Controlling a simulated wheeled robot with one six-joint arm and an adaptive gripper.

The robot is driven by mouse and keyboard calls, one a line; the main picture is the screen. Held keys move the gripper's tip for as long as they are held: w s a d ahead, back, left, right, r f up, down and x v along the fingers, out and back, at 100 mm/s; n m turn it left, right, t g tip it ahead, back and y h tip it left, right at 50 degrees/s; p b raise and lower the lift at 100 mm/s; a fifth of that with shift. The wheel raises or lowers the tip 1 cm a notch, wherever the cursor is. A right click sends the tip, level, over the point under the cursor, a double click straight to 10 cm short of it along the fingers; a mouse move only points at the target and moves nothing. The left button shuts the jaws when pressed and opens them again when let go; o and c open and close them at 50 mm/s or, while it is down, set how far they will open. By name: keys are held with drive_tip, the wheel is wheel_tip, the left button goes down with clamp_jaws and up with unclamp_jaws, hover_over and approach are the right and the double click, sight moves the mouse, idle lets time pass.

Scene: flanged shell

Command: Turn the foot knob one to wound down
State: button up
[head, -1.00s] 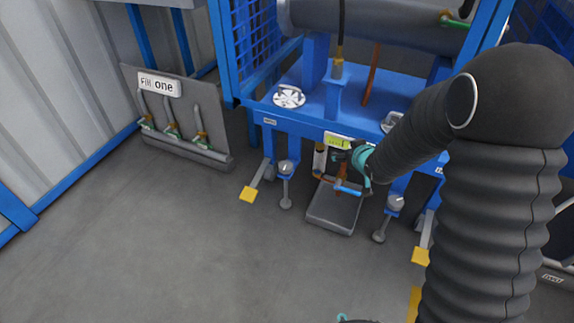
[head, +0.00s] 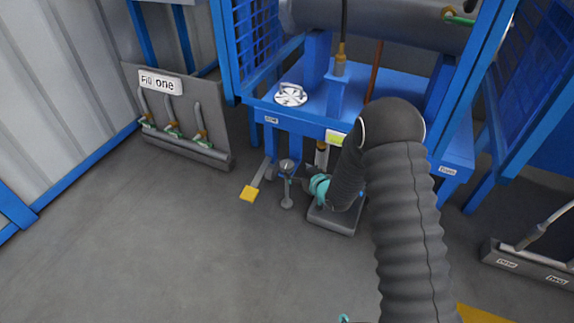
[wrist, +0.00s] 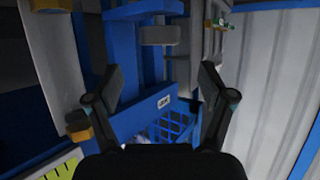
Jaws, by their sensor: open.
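Foot knob one is the grey round knob (head: 287,166) at the left front leg of the blue frame, below the label "one" (head: 271,119). A thin stem runs down from it to a small round foot (head: 287,203) on the floor. My gripper (head: 301,178) is low, just right of the knob, and points left at it. Its fingertips are small and partly hidden by my wrist in the head view. In the wrist view my gripper (wrist: 160,70) is open, with nothing gripped. A grey cylinder, probably the knob, shows ahead between the fingers (wrist: 160,35).
A yellow-ended pedal (head: 248,194) is left of the knob. A dark grey box (head: 333,219) lies on the floor under my wrist. A panel labelled "Fill one" (head: 160,83) stands at the left wall. The floor in front is clear.

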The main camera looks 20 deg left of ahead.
sight(288, 165)
drive_tip(key=x, duration=0.8)
drive_tip(key=shift+w+a+f, duration=0.2)
drive_tip(key=shift+w+a, duration=0.05)
drive_tip(key=shift+b, duration=0.3)
drive_tip(key=c, duration=1.2)
